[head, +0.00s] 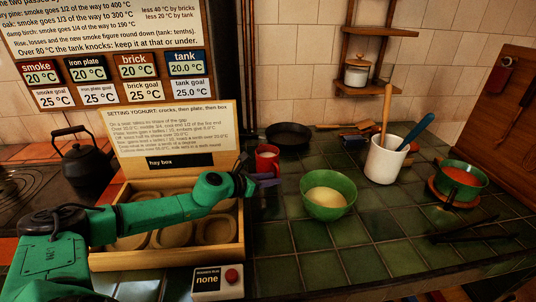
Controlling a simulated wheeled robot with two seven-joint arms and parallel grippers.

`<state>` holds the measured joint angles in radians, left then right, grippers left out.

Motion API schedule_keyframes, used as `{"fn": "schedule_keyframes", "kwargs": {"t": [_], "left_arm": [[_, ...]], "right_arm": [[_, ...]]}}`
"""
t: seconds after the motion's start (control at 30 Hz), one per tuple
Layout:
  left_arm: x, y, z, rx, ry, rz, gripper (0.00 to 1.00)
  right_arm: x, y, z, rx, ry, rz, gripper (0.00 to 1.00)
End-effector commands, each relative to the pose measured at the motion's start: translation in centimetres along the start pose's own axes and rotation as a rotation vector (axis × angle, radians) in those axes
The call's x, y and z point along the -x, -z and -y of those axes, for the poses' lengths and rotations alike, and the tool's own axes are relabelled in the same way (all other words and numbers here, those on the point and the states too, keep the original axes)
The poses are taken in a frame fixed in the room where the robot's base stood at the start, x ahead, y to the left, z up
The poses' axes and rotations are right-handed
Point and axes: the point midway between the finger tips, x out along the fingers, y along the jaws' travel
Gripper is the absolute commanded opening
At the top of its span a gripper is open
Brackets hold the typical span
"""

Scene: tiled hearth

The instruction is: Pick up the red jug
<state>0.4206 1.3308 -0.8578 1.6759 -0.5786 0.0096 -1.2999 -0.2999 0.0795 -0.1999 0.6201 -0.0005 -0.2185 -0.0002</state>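The red jug (267,154) stands on the green tiles just right of the hay box, with pale contents at its top. My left arm reaches across the hay box from the left. Its gripper (268,180) is in front of the jug and covers the jug's lower part. The gripper is small and dark here, so I cannot tell whether its fingers are apart or touch the jug. My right gripper is not in view.
The wooden hay box (170,258) has round nests and an upright lid. A green bowl (329,205), a white crock (384,160) with utensils, a green pot (463,171) and dark tongs (470,232) stand or lie to the right. A black pan (288,134) is behind.

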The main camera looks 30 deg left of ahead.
Motion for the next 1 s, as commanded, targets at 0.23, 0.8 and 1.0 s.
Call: {"fn": "schedule_keyframes", "kwargs": {"t": [0.23,0.8,1.0], "left_arm": [[-1.21,0.24,0.17,-0.004,0.003,-0.001,0.28],[-1.14,0.21,0.14,-0.002,0.003,-0.001,0.0],[-1.14,0.2,0.12,-0.002,0.002,-0.001,0.0]], "right_arm": [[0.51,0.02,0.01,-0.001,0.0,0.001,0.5],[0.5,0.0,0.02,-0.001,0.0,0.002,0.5],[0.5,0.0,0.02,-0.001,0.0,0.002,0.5]]}}
